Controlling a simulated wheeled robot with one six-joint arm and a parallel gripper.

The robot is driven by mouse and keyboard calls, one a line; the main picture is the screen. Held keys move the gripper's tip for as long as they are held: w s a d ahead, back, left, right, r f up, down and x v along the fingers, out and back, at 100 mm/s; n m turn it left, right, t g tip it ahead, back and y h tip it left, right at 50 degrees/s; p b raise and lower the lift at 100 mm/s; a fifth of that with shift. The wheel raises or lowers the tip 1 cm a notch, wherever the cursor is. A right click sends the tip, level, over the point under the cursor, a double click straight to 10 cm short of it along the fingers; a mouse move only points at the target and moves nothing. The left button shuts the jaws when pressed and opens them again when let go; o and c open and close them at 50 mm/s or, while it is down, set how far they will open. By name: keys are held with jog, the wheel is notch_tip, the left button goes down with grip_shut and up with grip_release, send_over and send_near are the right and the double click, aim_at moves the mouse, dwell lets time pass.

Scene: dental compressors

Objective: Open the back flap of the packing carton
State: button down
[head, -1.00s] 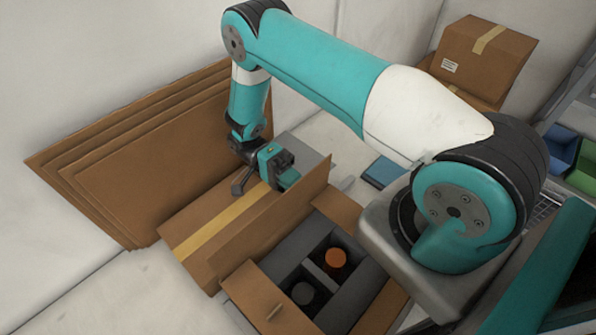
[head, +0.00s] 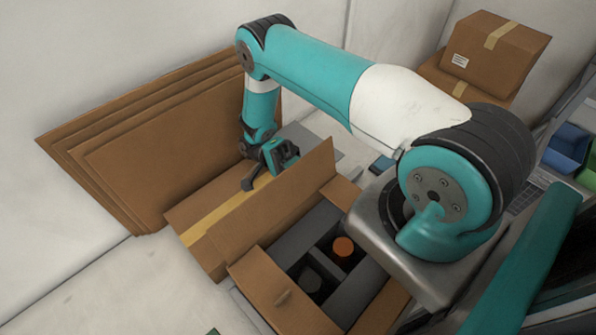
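The packing carton (head: 360,318) stands open in the lower middle of the head view, with dark grey dividers inside. A tall brown flap (head: 275,205) stands up, leaning slightly, along its back side. One dark finger shows. The other finger and any contact with the flap are unclear.
A closed carton with yellow tape (head: 205,225) lies right behind the tall flap. Flat cardboard sheets (head: 150,150) lean on the wall at left. Two closed boxes (head: 495,50) are stacked at back right. Blue (head: 567,145) and green bins are at right.

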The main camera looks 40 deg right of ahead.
dwell(0.3)
jog(key=c, duration=1.3)
grip_release()
jog(key=shift+r+p, duration=0.2)
jog(key=shift+p, duration=0.1)
